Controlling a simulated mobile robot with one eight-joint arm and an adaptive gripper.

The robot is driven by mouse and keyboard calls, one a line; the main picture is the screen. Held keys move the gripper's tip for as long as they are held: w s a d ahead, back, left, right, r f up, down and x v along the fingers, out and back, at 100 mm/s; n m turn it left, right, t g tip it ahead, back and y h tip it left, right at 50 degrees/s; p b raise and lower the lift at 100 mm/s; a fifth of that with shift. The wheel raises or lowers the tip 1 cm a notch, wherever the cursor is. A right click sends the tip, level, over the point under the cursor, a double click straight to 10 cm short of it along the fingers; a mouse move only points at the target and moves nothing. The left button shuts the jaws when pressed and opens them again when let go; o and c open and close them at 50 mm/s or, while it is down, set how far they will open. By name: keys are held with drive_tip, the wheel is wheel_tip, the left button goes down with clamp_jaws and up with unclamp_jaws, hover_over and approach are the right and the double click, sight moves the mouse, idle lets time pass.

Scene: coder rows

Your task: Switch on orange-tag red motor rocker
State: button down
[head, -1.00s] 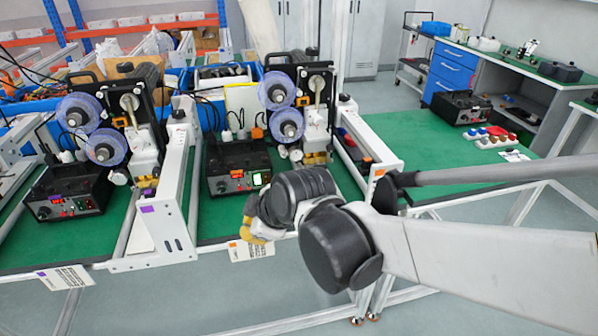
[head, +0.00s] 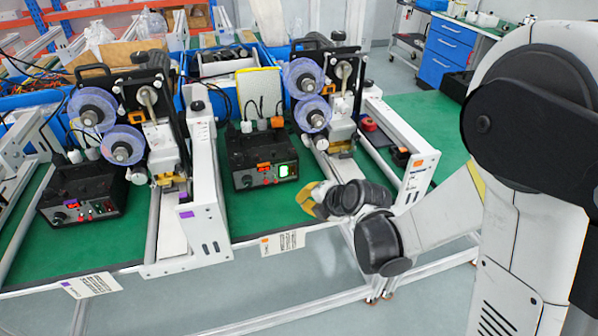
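The orange-tag station has an orange tag (head: 417,163) on its white frame end and an orange-marked paper label (head: 283,242) on the table edge. Its black control box (head: 250,150) stands at the middle of the head view. The box front shows a small red display (head: 264,167), a lit green-white area (head: 284,170) and small red controls (head: 267,181), too small to tell apart. My gripper (head: 308,201), with yellow fingertips, is in front and to the right of the box, over the table's front edge, apart from the panel. Its opening is unclear.
A similar box (head: 80,190) with a purple tag (head: 187,214) stands at left. White frames with purple-blue reels (head: 305,76) flank the middle box. Green tabletop (head: 245,217) is clear before it. My arm fills the right side.

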approach(290, 181)
drive_tip(key=shift+s+f+x, duration=0.1)
drive_tip(key=shift+s+x, duration=0.05)
drive_tip(key=shift+x, duration=0.7)
drive_tip(key=shift+s+f+x, duration=0.15)
drive_tip(key=shift+x, duration=0.75)
drive_tip(key=shift+s+f+x, duration=0.1)
drive_tip(key=shift+s+x, duration=0.05)
drive_tip(key=shift+x, duration=0.7)
drive_tip(key=shift+w+a, duration=0.15)
drive_tip(key=shift+w, duration=0.05)
drive_tip(key=shift+w+b, duration=0.25)
drive_tip(key=shift+b, duration=0.1)
drive_tip(key=shift+w+a+f, duration=0.1)
drive_tip(key=shift+w+a, duration=0.05)
drive_tip(key=shift+w, duration=0.15)
drive_tip(key=shift+s, duration=0.15)
drive_tip(key=shift+s+d, duration=0.2)
drive_tip(key=shift+s, duration=0.4)
drive_tip(key=shift+s+d+r, duration=0.15)
drive_tip(key=shift+s+d, duration=0.1)
drive_tip(key=shift+s, duration=0.55)
drive_tip(key=shift+s+d+r, duration=0.2)
drive_tip(key=shift+s, duration=0.55)
drive_tip(key=shift+s+d+r, duration=0.15)
drive_tip(key=shift+s+d, duration=0.1)
drive_tip(key=shift+s, duration=0.55)
